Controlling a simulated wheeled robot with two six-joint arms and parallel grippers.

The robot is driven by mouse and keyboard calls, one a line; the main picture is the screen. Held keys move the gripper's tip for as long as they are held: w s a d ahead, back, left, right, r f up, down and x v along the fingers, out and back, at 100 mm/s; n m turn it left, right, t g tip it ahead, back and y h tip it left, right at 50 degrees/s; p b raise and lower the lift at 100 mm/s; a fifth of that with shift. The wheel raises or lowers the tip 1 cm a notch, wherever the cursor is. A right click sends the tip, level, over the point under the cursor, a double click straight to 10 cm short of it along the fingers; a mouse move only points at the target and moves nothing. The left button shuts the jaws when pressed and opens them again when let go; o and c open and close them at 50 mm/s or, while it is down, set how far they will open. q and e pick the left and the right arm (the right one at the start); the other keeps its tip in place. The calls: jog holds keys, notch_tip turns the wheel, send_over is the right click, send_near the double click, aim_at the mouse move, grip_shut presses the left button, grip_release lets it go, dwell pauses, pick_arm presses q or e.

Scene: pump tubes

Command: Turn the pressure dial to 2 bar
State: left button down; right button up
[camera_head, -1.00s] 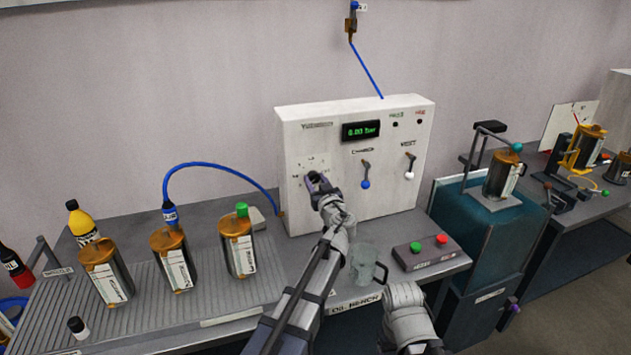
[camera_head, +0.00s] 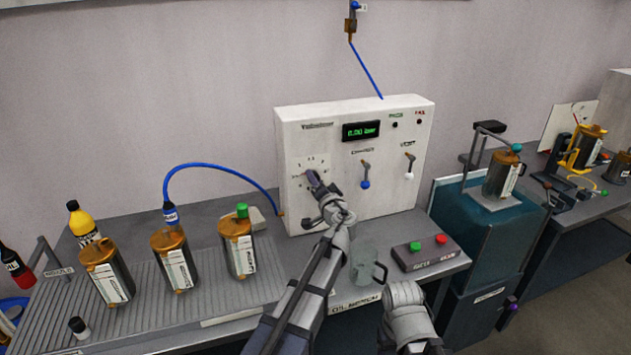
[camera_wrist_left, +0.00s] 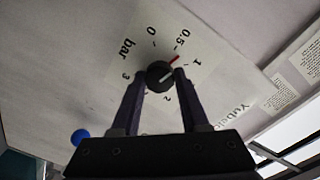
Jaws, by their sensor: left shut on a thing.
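The pressure dial is a small black knob (camera_wrist_left: 160,75) with a red pointer on a white scale marked 0, 0.5, 1, 2, 3 and bar. In the left wrist view the pointer lies between 0.5 and 1. My left gripper (camera_wrist_left: 160,74) has its dark purple fingers on either side of the knob, shut on it. In the head view the left gripper (camera_head: 313,180) reaches the white panel (camera_head: 330,215) at the dial and partly covers it. The green display (camera_head: 361,131) reads about 0.00 bar. My right gripper's fingers do not show.
A clear jug (camera_head: 365,265) and a button box (camera_head: 429,251) stand below. Several brown-capped canisters (camera_head: 107,272) stand on the ribbed tray to the left.

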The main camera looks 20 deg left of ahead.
pick_arm(q)
jog(key=m+y, duration=0.1)
jog(key=m, duration=2.2)
jog(key=shift+f+b, duration=0.15)
jog(key=shift+b, duration=0.2)
dwell(0.3)
jog(key=shift+c, duration=2.1)
grip_release()
jog(key=v, duration=0.7)
jog(key=shift+s+d, duration=0.3)
